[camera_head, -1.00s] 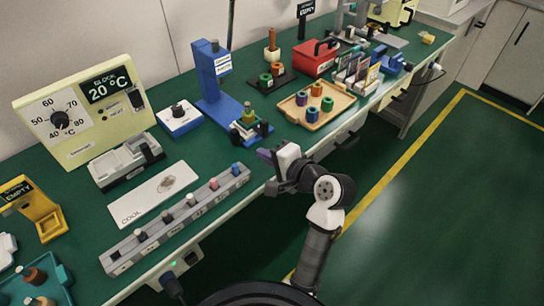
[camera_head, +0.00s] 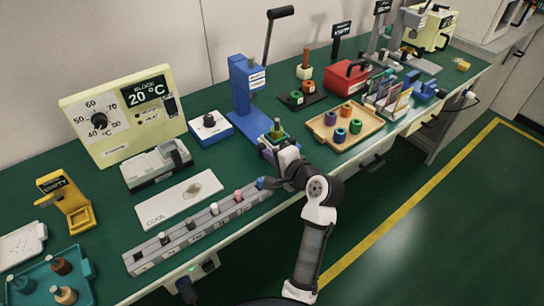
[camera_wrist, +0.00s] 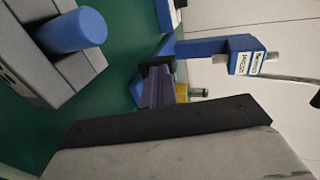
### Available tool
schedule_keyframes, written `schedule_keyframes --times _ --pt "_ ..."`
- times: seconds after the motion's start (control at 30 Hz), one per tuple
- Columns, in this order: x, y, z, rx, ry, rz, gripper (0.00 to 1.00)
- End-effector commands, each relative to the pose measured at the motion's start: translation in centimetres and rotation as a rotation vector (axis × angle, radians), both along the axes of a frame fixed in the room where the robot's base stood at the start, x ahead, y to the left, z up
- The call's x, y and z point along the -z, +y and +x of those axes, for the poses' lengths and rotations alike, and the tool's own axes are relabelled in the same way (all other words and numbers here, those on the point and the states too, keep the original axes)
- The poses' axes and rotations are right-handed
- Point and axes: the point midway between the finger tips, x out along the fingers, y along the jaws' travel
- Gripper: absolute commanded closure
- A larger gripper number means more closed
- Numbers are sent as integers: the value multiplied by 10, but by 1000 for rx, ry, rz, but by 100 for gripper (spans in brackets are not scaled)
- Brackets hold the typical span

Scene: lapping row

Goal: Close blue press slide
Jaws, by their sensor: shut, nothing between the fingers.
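The blue press (camera_head: 243,88) stands upright on the green bench, its dark lever (camera_head: 270,32) raised. It also shows in the wrist view (camera_wrist: 205,47), turned sideways. At its foot the slide carries a part with a green and brass top (camera_head: 277,129); the brass part also shows in the wrist view (camera_wrist: 184,92). The slide is mostly hidden behind my gripper. My gripper (camera_wrist: 155,86) is shut and empty, its purplish fingers pointing at the front of the press base. In the head view my gripper (camera_head: 268,153) is right at the slide's front; I cannot tell if it touches.
A grey rack (camera_head: 195,232) with several pegs runs along the bench edge to the left; its blue peg (camera_wrist: 72,32) is close in the wrist view. A wooden tray (camera_head: 365,133) with coloured spools is to the right.

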Motion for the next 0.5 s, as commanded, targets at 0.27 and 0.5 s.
schedule_keyframes --times 0.27,0.5 --pt "-5 42 56 -5 1 -2 100" --pt "-1 70 95 -3 1 -1 100"
